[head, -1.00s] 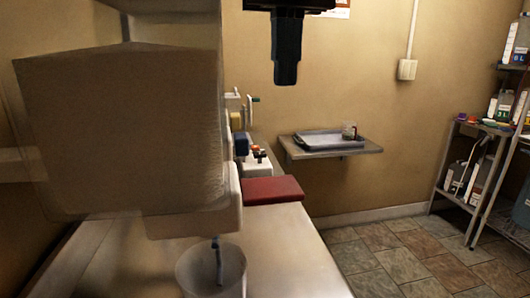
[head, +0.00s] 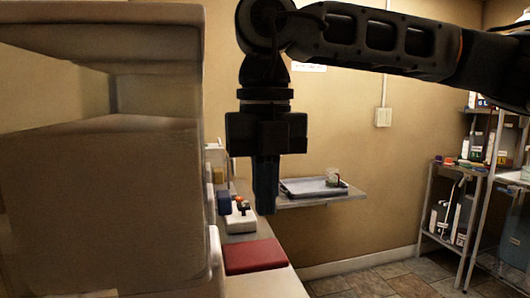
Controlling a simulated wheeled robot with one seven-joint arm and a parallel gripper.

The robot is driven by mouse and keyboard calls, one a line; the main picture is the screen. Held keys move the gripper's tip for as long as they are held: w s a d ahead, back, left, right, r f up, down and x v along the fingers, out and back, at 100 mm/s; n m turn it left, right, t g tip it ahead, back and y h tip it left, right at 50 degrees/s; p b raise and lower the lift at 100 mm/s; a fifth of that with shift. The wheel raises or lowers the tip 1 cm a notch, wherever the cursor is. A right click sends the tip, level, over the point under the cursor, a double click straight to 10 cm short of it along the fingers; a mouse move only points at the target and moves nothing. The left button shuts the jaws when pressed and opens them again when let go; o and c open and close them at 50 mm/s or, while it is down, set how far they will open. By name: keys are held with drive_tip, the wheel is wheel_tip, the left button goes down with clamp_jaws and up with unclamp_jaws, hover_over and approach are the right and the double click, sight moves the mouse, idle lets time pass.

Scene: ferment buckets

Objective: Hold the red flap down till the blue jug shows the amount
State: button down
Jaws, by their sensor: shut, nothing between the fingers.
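My gripper (head: 265,208) points straight down, shut and empty, in the middle of the head view. In the picture it is just above and left of the wall shelf, and above a flat red slab on the bench. I cannot tell whether it touches anything. The red slab (head: 255,256) lies flat on the bench; I cannot tell whether it is the red flap. No other part is clearly the red flap. No blue jug shows in this view.
A white box (head: 239,220) with small coloured knobs stands behind the red slab. A wall shelf (head: 335,195) holds a grey tray (head: 305,187) and a small clear jar (head: 333,175). A metal rack (head: 456,165) with bottles stands at the right. Tiled floor is clear between.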

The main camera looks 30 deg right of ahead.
sight(276, 249)
drive_tip(key=shift+f+p, duration=0.5)
drive_tip(key=shift+f, duration=2.25)
drive_tip(key=f+y+b, duration=0.1)
drive_tip(key=b, duration=0.2)
drive_tip(key=f+y+b, duration=0.1)
drive_tip(key=b, duration=0.2)
drive_tip(key=shift+s+d+f+t+b, duration=0.1)
drive_tip(key=shift+d+f+t+b, duration=0.05)
drive_tip(key=shift+d+t+b, duration=0.2)
drive_tip(key=y+b, duration=0.1)
drive_tip(key=b, duration=0.1)
drive_tip(key=f+t+y+b, duration=0.1)
drive_tip(key=b, duration=0.2)
drive_tip(key=shift+s+d+f+y, duration=0.1)
drive_tip(key=shift+d+y, duration=0.1)
drive_tip(key=shift+y, duration=0.2)
drive_tip(key=shift+f+y+b, duration=0.2)
drive_tip(key=shift+y+b, duration=0.4)
drive_tip(key=shift+b, duration=0.55)
idle(0.9)
